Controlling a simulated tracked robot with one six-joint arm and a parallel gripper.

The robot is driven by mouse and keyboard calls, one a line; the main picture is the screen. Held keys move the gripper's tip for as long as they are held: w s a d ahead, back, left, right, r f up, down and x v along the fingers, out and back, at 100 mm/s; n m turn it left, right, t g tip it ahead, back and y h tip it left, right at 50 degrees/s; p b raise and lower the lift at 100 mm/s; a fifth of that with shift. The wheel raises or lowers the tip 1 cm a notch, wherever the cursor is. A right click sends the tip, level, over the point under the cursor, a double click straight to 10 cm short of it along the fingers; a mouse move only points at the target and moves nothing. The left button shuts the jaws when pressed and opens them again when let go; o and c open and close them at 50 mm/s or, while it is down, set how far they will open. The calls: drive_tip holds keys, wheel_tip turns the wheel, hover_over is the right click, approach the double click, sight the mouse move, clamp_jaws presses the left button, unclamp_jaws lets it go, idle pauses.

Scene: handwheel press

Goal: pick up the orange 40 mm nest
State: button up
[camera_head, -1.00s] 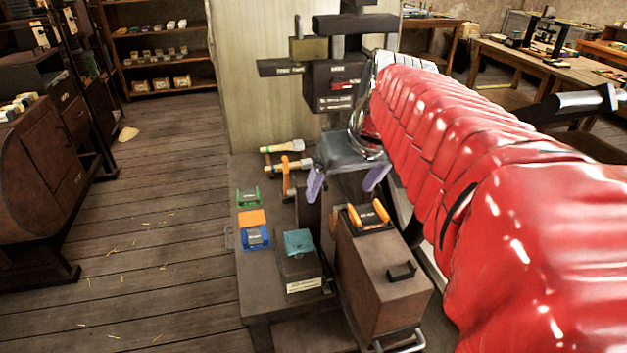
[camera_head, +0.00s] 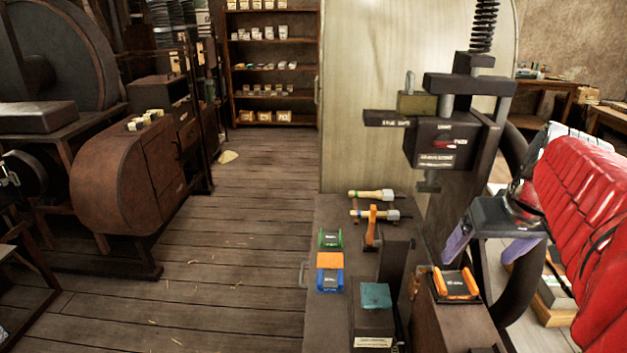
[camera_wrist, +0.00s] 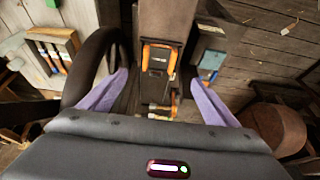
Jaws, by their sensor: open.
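The orange nest (camera_head: 456,285) has two orange side rails around a dark middle and sits on top of a brown box on the bench; I cannot read its size label. It also shows in the wrist view (camera_wrist: 160,58), between the fingers in the picture and beyond them. My gripper (camera_head: 489,250) has two purple fingers spread apart with nothing between them. It hangs above and to the right of the nest in the head view, apart from it. Its open fingers also frame the wrist view (camera_wrist: 159,80).
The dark press (camera_head: 440,145) with its spring stands behind the nest. Left on the bench are a green nest (camera_head: 330,238), a blue nest (camera_head: 330,281), a teal-topped block (camera_head: 375,296) and an orange upright holder (camera_head: 372,226). Wooden-handled tools (camera_head: 372,195) lie at the back.

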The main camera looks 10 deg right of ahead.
approach(454, 281)
drive_tip(key=shift+w+a+f, duration=0.15)
drive_tip(key=shift+f, duration=0.7)
drive_tip(key=shift+x, duration=2.55)
drive_tip(key=shift+w+d, duration=0.1)
drive_tip(key=shift+d, duration=0.1)
drive_tip(key=shift+r, duration=0.1)
drive_tip(key=shift+c, duration=0.5)
drive_tip(key=c, duration=1.4)
